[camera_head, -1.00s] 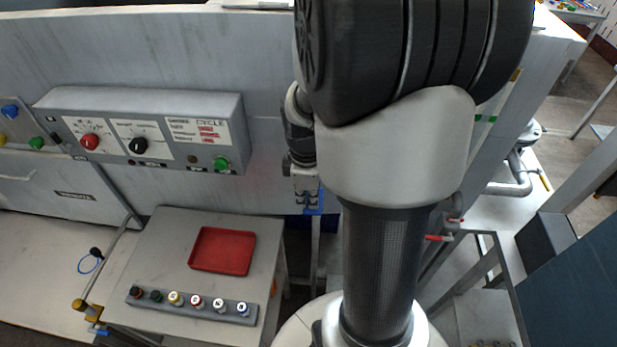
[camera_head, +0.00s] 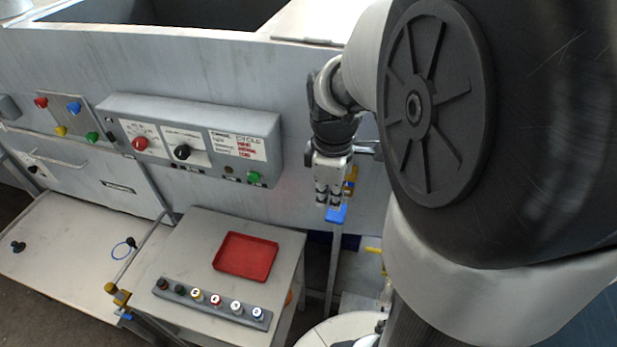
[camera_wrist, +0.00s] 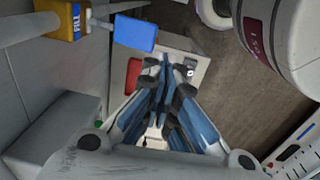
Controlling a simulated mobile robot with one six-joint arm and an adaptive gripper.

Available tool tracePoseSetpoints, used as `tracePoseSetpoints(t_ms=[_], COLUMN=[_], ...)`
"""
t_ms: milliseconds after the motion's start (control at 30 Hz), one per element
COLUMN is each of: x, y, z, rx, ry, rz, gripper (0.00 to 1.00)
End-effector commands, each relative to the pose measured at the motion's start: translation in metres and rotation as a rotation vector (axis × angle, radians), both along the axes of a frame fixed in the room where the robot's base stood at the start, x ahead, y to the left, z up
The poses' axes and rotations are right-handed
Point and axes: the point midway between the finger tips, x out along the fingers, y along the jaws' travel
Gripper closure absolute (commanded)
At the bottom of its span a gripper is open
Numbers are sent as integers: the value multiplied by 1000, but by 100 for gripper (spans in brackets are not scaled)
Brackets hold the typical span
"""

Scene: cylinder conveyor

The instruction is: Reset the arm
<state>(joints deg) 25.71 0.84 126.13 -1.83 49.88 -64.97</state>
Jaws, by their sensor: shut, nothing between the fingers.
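My gripper (camera_head: 328,203) hangs in front of the grey machine wall (camera_head: 60,50), pointing down, to the right of the control box. In the wrist view my gripper (camera_wrist: 163,72) shows its blue-grey fingers together with nothing between them. My arm fills the right side of the head view. A blue block-like part (camera_head: 337,214) shows just beside the fingertips in the head view; I cannot tell whether they touch. In the wrist view the blue part (camera_wrist: 135,33) lies apart from the fingers.
A control box (camera_head: 270,128) with knobs and a green button is on the wall. Below stands a small table (camera_head: 205,235) with a red tray (camera_head: 246,235) and a rack (camera_head: 212,312) of several capped cylinders. A yellow part (camera_wrist: 68,22) labelled FILL is near my wrist.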

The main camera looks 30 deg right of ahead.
Motion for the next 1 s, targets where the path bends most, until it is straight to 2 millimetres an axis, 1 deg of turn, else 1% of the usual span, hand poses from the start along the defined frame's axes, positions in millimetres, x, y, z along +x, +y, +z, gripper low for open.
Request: tracePoseSetpoints(t_ms=[33, 167, 567, 667, 767, 867, 1000], x=[0, -2, -2, -2, -6, -15, -39], y=[1, 2, 2, 5, 21, 48, 93], z=[5, 8, 8, 7, 4, -4, -21], rx=[-1, 1, 1, -2, -7, -7, 30], ry=[-2, 1, 1, -7, -41, -105, -214], rz=[0, 0, 0, -9, -57, -155, -335], gripper=[100, 100, 100, 100, 100, 100, 100])
